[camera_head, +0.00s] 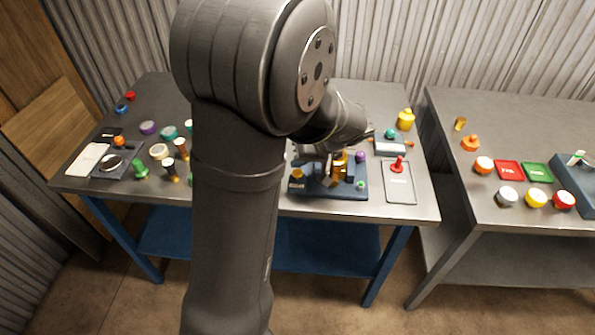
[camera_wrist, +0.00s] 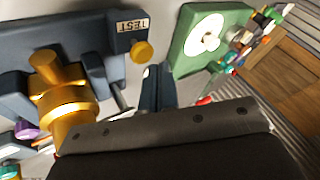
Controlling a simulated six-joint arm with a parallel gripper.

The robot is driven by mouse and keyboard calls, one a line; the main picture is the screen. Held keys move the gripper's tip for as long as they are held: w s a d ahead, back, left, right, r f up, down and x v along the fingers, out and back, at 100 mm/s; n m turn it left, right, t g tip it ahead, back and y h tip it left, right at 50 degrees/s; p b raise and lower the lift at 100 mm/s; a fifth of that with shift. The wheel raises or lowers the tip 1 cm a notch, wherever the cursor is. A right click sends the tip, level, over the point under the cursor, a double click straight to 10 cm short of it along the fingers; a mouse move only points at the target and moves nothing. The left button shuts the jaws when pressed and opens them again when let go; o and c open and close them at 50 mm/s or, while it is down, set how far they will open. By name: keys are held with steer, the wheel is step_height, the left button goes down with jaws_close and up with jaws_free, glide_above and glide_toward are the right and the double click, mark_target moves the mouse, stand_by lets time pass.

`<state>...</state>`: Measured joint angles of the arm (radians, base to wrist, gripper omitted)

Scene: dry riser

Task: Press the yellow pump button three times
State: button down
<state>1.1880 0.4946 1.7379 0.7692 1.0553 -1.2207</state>
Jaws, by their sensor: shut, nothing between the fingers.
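A round yellow button (camera_head: 297,174) stands at the front left of a dark blue unit (camera_head: 325,193) on the left table. It also shows in the wrist view (camera_wrist: 141,52), beside a label reading TEST (camera_wrist: 133,25). I see no pump label on it. My gripper (camera_wrist: 158,74) is shut and empty, its dark fingers close beside the button in the wrist view. I cannot tell its height or whether it touches. In the head view my arm hides much of the gripper. Another yellow button (camera_head: 405,120) stands at the table's back right.
A brass fitting (camera_wrist: 66,100) rises from the unit near the gripper, with a purple knob (camera_head: 361,156) beyond. A green device with a white dial (camera_wrist: 205,36) is nearby. A red knob on a grey plate (camera_head: 399,190) lies right. A second table (camera_head: 500,225) stands across a gap.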

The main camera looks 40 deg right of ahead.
stand_by(0.6)
steer(key=shift+f, duration=0.4)
steer(key=shift+f, duration=0.8)
stand_by(0.7)
stand_by(0.3)
steer(key=shift+r, duration=1.2)
steer(key=shift+r, duration=0.1)
steer(key=shift+r, duration=2.4)
steer(key=shift+r, duration=0.1)
